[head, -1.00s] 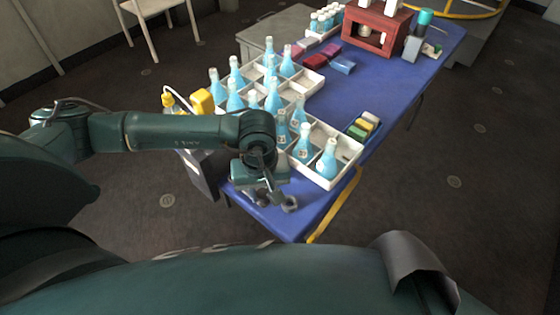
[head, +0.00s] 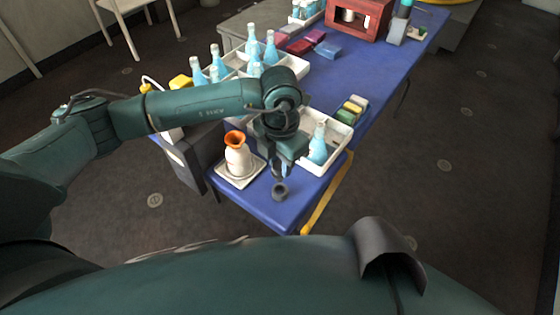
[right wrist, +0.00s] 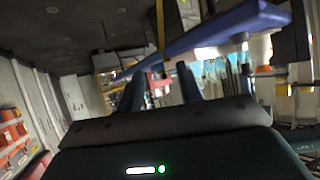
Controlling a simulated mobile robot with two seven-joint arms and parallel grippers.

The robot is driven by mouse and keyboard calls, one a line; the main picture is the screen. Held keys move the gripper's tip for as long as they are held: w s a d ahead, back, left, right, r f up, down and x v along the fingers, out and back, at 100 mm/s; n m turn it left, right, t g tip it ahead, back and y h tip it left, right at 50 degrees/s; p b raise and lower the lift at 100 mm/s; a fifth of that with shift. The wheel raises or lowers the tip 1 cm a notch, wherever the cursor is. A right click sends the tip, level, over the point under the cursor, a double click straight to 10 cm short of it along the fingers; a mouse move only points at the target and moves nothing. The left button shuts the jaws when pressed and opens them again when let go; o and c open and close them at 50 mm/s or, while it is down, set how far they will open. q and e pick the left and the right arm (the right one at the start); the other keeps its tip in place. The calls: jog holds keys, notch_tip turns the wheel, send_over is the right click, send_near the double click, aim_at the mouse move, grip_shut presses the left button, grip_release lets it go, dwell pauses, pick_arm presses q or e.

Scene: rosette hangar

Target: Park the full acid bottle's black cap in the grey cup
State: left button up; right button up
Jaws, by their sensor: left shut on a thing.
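The grey cup (head: 280,191) stands on the near end of the blue table. My left gripper (head: 276,170) is shut just above and behind the cup's rim in the head view. What it holds is small and mostly hidden by the gripper, so I cannot make out the black cap. A white vessel with an orange open mouth (head: 237,157) stands on a white square plate left of the gripper. I cannot tell which bottle is the full acid one. My right gripper (right wrist: 160,72) is open and empty in the right wrist view.
A white divided crate (head: 341,140) right of the left gripper holds a blue bottle (head: 318,145); several more stand behind my arm. Coloured blocks (head: 350,110) lie beyond it. The blue table's (head: 300,205) near right corner is bare, with a yellow strap (head: 322,205) along its edge.

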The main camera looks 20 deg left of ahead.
pick_arm(q)
jog(key=shift+f+b, duration=0.65)
jog(key=shift+f, duration=0.45)
notch_tip(320, 180, down, 2)
jog(key=shift+b, duration=0.6)
jog(key=shift+r, duration=0.1)
pick_arm(e)
jog(key=shift+w+a+f+m, duration=0.1)
jog(key=shift+w+f+m, duration=0.2)
jog(key=shift+f+m, duration=0.15)
jog(key=shift+f, duration=0.1)
pick_arm(q)
jog(key=shift+w+f+b, duration=0.15)
jog(key=shift+f+b, duration=0.05)
jog(key=shift+b, duration=0.1)
pick_arm(e)
jog(key=shift+s+f, duration=0.15)
jog(key=shift+f, duration=0.45)
pick_arm(q)
jog(key=shift+f, duration=0.1)
pick_arm(e)
jog(key=shift+f, duration=0.1)
pick_arm(q)
jog(key=shift+f+b, duration=0.85)
pick_arm(e)
jog(key=shift+f, duration=0.75)
